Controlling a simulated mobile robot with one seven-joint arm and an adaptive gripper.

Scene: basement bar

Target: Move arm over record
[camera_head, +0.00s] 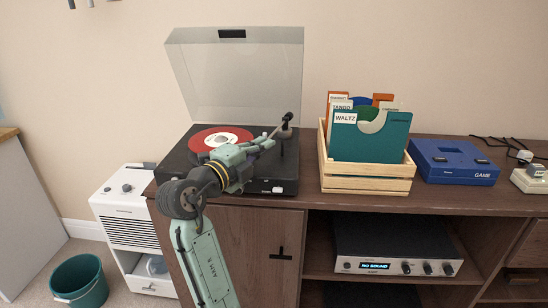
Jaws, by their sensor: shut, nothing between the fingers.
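The record player (178,163) stands on the cabinet with its clear lid (235,75) raised. A red record (207,139) with a pale label lies on its platter, partly hidden by my arm. The tonearm (287,119) is at the right side of the deck, its dark rear end raised and its thin tube running down-left toward my gripper. My gripper (267,142) is above the deck just right of the record, beside the tonearm. It is shut. Whether it touches the tonearm I cannot tell. The tonearm's front end is hard to make out behind my gripper.
A wooden crate (365,185) of record sleeves, one marked WALTZ, stands right of the player. A blue GAME console (453,163) is farther right. An amplifier (395,245) showing NO SOUND sits on the shelf below. A white unit (125,205) and green bin (80,281) are at left.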

